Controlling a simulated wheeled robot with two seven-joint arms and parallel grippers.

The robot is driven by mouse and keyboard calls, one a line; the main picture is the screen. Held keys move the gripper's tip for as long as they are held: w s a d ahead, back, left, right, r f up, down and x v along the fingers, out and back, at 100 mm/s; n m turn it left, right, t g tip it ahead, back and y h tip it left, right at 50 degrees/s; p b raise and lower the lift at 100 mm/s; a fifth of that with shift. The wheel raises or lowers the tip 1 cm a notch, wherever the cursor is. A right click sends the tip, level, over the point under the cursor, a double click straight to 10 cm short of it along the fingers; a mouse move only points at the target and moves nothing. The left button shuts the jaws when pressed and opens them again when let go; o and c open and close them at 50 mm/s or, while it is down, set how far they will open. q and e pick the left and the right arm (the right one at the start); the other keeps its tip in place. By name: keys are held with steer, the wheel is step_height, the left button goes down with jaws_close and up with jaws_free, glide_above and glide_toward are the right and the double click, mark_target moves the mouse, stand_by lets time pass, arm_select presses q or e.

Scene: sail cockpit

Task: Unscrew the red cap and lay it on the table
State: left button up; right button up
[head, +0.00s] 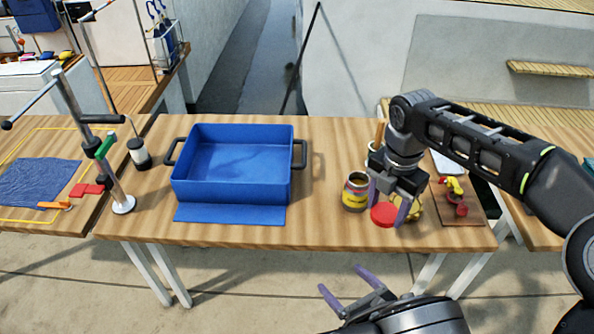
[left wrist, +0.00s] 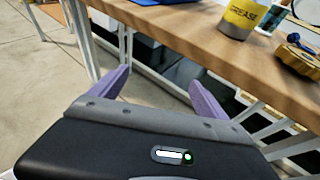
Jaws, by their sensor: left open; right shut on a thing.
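A jar with a yellow label (head: 355,192) stands upright on the table (head: 335,226); its top looks dark and open. In the left wrist view the jar (left wrist: 241,16) shows the word "GREASE". The red cap (head: 384,215) is apart from the jar, just to its right. My right gripper (head: 389,211) is shut on the cap, with a finger on either side, low over the table near its front edge. I cannot tell whether the cap touches the wood. My left gripper (head: 342,279) is open and empty, in front of the table; its fingers also show in the left wrist view (left wrist: 160,88).
A blue bin (head: 232,188) with dark handles stands left of the jar. A board with a red and yellow item (head: 454,194) lies right of my right gripper. A round brass-coloured object (left wrist: 298,62) sits near the table edge. Bare wood lies between bin and jar.

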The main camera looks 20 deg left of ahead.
arm_select(q)
steer(key=s+a+f+n+g+h, duration=0.3)
steer(key=s+a+f+n+g, duration=0.55)
steer(key=s+f, duration=0.5)
steer(key=s+d+f+n+g+h, duration=0.3)
steer(key=s+d+n+g+h, duration=0.25)
steer(key=s+n+h, duration=0.45)
arm_select(e)
steer(key=shift+d+m, duration=0.2)
steer(key=shift+m, duration=0.1)
arm_select(q)
steer(key=w+r+n+t+h, duration=0.1)
steer(key=w+r+n+t, duration=0.1)
steer(key=w+n+t, duration=0.3)
steer(key=shift+w+d+r+n+h, duration=0.35)
steer(key=shift+w+n, duration=1.05)
steer(key=shift+n, duration=0.85)
arm_select(e)
steer(key=d+f+m, duration=0.2)
steer(key=d+m, duration=0.8)
steer(key=m, duration=0.5)
steer(key=d+f+m, duration=0.3)
steer(key=d+m, duration=0.6)
steer(key=m, duration=0.6)
steer(key=shift+s+d+f, duration=0.15)
steer(key=shift+d, duration=0.2)
arm_select(q)
steer(key=shift+c, duration=0.4)
